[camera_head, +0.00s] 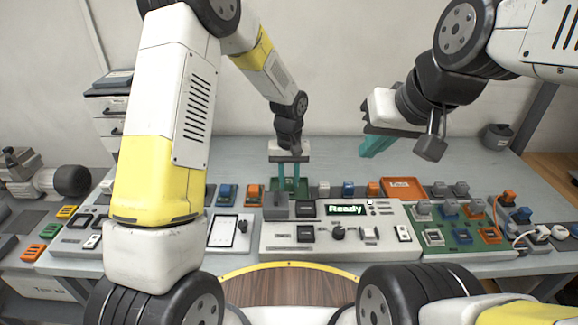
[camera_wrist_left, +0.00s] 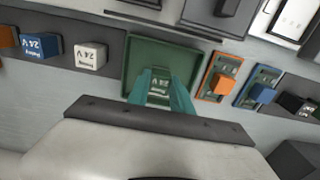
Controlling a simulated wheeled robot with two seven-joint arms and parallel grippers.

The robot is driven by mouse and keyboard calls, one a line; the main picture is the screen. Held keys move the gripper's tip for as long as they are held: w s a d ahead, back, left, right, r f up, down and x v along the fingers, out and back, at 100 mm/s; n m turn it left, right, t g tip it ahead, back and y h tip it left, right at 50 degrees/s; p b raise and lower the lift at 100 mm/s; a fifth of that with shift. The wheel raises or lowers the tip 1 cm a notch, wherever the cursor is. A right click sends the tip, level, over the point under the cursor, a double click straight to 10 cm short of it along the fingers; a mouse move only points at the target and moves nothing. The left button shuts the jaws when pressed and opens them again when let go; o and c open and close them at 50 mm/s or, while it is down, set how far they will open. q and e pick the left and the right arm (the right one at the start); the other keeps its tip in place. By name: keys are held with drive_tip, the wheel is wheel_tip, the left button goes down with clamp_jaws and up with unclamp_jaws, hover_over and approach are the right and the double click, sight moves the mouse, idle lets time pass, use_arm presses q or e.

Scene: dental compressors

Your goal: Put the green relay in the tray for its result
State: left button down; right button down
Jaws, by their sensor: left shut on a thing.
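My left gripper (camera_head: 289,176) points down over the green tray (camera_head: 303,186), behind the tester. In the left wrist view the left gripper (camera_wrist_left: 163,92) is shut on the green relay (camera_wrist_left: 158,97), whose lettered face shows between the teal fingers. The relay is over or inside the near part of the green tray (camera_wrist_left: 135,62); I cannot tell if it touches the floor. An orange tray (camera_head: 402,187) stands further right. The tester (camera_head: 335,240) display reads "Ready". My right gripper (camera_head: 378,145) hangs above the table at the right, its finger gap not clear.
A blue relay (camera_wrist_left: 40,46) and a white relay (camera_wrist_left: 90,56) stand beside the green tray. Orange and blue parts on small boards (camera_wrist_left: 222,83) are on its other side. A green board with several relays (camera_head: 460,235) lies right of the tester. The back of the table is clear.

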sight(289, 182)
use_arm(q)
drive_tip(key=shift+f, duration=0.1)
drive_tip(key=c, duration=1.1)
unclamp_jaws()
drive_tip(key=shift+c, duration=0.2)
wheel_tip(289, 182, up, 12)
drive_tip(key=s+a+r+t+h, duration=0.1)
drive_tip(key=s+a+r+t, duration=0.1)
drive_tip(key=s+a+r, duration=0.55)
drive_tip(key=s+a+r+t, duration=0.2)
drive_tip(key=s+a+r, duration=0.1)
drive_tip(key=s, duration=0.4)
drive_tip(key=s+a+r+t+h, duration=0.1)
drive_tip(key=s+a+r+t, duration=0.1)
drive_tip(key=s, duration=0.6)
wheel_tip(289, 182, up, 2)
drive_tip(key=shift+s+a+m, duration=0.2)
drive_tip(key=shift+a+m, duration=0.1)
drive_tip(key=shift+a, duration=0.55)
